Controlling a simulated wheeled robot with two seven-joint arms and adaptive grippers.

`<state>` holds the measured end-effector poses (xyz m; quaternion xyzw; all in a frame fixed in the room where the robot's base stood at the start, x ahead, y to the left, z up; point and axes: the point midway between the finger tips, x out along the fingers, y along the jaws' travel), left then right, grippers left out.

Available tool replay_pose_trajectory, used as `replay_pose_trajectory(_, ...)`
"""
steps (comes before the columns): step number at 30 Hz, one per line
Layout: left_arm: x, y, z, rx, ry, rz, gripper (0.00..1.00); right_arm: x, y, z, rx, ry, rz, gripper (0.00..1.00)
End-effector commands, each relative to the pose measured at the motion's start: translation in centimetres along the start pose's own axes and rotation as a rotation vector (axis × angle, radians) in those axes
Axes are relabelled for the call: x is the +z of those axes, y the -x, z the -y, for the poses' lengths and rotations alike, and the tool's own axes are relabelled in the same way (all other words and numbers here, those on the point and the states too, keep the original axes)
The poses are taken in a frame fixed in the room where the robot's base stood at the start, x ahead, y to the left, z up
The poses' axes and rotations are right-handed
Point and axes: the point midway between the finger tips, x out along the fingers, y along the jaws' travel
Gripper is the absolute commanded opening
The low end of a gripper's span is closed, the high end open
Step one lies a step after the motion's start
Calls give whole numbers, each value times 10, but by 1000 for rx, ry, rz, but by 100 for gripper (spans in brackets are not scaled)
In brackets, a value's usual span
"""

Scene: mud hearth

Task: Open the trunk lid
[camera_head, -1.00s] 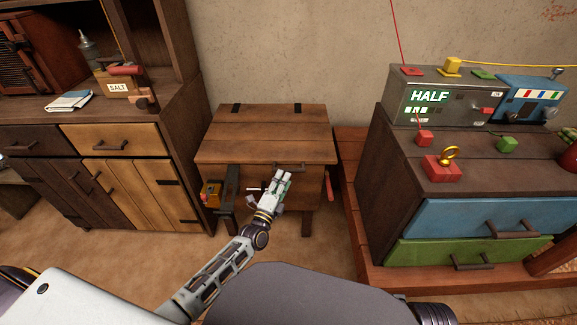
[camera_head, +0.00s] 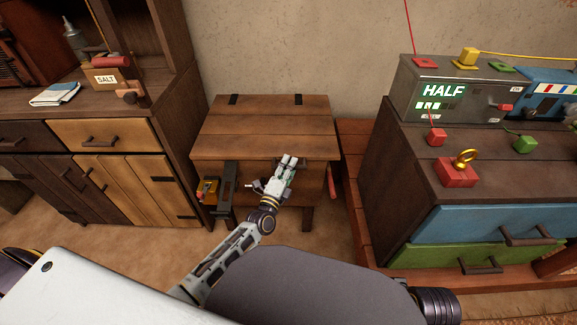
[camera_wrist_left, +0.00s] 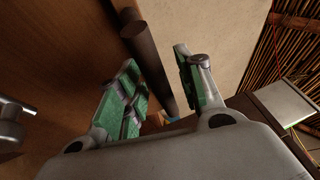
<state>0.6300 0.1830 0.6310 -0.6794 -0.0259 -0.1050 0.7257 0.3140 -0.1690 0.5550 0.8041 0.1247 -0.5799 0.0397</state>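The wooden trunk (camera_head: 305,185) stands against the wall, with its plank lid (camera_head: 262,125) down and dark hinges at the back edge. My left gripper (camera_head: 290,159) is at the lid's front edge, right of its middle. In the left wrist view, my gripper's green-padded fingers (camera_wrist_left: 164,82) are apart, with a dark round handle bar (camera_wrist_left: 147,52) running between them. I cannot tell whether the pads touch the bar. In the head view the gripper hides much of the handle. My right gripper is not in view.
A cabinet (camera_head: 105,138) stands left, a drawer chest (camera_head: 430,180) right. The wall above the lid is clear.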

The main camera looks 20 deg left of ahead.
Motion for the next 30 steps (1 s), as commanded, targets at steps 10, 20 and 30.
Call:
replay_pose_trajectory(10, 0, 0, 0, 0, 0, 0, 2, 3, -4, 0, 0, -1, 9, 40)
replay_pose_trajectory(20, 0, 0, 0, 0, 0, 0, 0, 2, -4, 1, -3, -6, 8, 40)
replay_pose_trajectory(30, 0, 0, 2, 4, 2, 0, 0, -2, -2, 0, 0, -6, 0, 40)
